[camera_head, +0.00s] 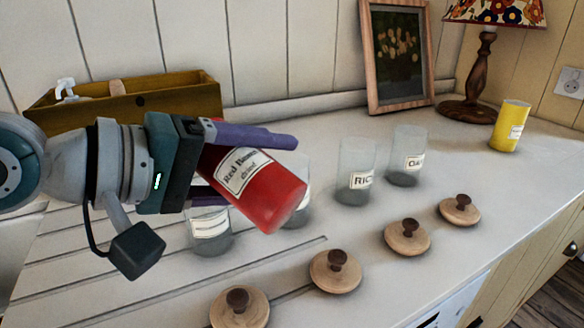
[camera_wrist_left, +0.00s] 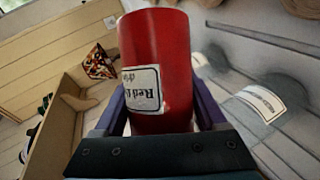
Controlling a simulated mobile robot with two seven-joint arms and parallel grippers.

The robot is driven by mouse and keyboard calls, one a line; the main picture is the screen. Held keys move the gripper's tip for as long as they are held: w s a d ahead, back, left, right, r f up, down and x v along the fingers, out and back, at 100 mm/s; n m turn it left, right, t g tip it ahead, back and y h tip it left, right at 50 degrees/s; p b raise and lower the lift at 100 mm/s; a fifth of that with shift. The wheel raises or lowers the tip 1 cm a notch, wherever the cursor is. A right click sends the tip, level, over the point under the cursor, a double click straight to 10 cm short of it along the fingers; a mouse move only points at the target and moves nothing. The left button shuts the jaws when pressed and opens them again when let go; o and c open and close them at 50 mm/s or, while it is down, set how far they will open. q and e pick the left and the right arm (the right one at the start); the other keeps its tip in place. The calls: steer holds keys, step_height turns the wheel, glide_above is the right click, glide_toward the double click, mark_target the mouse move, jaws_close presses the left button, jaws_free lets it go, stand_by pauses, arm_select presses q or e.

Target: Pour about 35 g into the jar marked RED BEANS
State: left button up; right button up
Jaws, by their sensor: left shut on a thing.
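A red container (camera_head: 268,196) labelled "Red Beans dried" is held by my left gripper (camera_head: 245,165), whose purple fingers are shut around it. It is tilted, with its lower end toward the right front. In the left wrist view the red container (camera_wrist_left: 155,55) sits between both fingers. Several clear glass jars stand in a row on the counter. The front left jar (camera_head: 211,240) has a label I cannot read, and the jar behind the container (camera_head: 298,212) is mostly hidden. The other two are the "RIC…" jar (camera_head: 355,165) and the "OA…" jar (camera_head: 405,150). My right gripper is out of view.
Wooden lids with dark knobs, such as this one (camera_head: 335,271), lie along the front of the counter. A wooden box (camera_head: 165,102) stands at the back left. A picture frame (camera_head: 372,60), a lamp (camera_head: 484,75) and a yellow container (camera_head: 508,128) stand at the back right.

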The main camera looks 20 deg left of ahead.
arm_select(q)
steer(key=shift+a+r+n, duration=0.15)
steer(key=shift+r+n, duration=0.1)
steer(key=shift+n, duration=0.05)
steer(key=shift+w+a+r+n+h+b, duration=0.2)
steer(key=shift+a+n+h+b, duration=0.15)
steer(key=shift+h+b, duration=0.2)
steer(key=shift+f+b, duration=0.2)
steer(key=shift+b, duration=0.3)
steer(key=shift+s+r+n, duration=0.1)
steer(key=shift+r+n, duration=0.1)
steer(key=shift+n, duration=0.05)
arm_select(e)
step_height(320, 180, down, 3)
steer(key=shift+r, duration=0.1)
arm_select(q)
steer(key=shift+f+n+h+b, duration=0.2)
steer(key=shift+n+h+b, duration=0.2)
steer(key=shift+b, duration=0.5)
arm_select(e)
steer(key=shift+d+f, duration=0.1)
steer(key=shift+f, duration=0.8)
